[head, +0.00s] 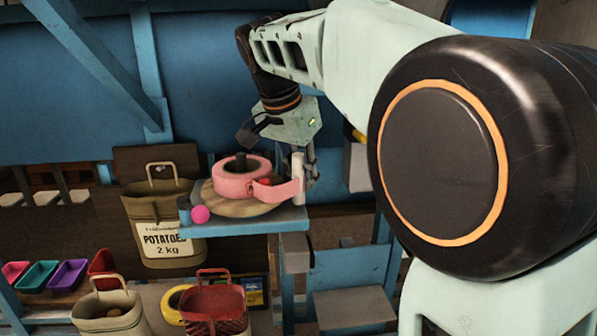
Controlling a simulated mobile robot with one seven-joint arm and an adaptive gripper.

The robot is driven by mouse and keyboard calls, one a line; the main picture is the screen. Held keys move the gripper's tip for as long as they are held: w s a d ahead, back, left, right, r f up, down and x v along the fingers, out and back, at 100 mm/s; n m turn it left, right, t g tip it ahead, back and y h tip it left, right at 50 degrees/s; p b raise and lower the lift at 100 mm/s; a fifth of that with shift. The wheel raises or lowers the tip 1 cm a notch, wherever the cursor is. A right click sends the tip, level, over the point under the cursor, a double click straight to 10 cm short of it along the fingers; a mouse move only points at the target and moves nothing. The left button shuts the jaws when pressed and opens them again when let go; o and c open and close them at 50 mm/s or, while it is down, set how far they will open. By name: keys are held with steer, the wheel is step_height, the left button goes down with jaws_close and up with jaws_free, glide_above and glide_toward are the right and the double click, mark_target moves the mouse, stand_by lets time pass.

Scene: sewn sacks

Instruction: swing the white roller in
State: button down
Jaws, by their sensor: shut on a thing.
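The white roller (298,178) stands upright at the right end of a small blue shelf (250,229). A pink tape roll (240,180) lies on a round tan disc (222,204) left of it, around a dark hub (240,160). A pink strip (278,192) runs from the roll to the roller. My gripper (312,178) points down at the roller's right side and is shut on it. The exact contact between fingers and roller is small and partly hidden.
A pink ball (200,214) is at the shelf's left front. A potato sack (160,215) stands to the left. Below are a red sack (214,305), a beige sack (112,308), a yellow ring (173,303) and several coloured trays (67,276). My arm covers the right side.

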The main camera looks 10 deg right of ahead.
mark_target(294, 155)
steer(key=shift+a+m, duration=0.25)
steer(key=shift+m, duration=0.15)
steer(key=c, duration=1.8)
jaws_free()
steer(key=shift+o, duration=0.2)
steer(key=v, duration=1.2)
steer(key=shift+w+a, duration=0.1)
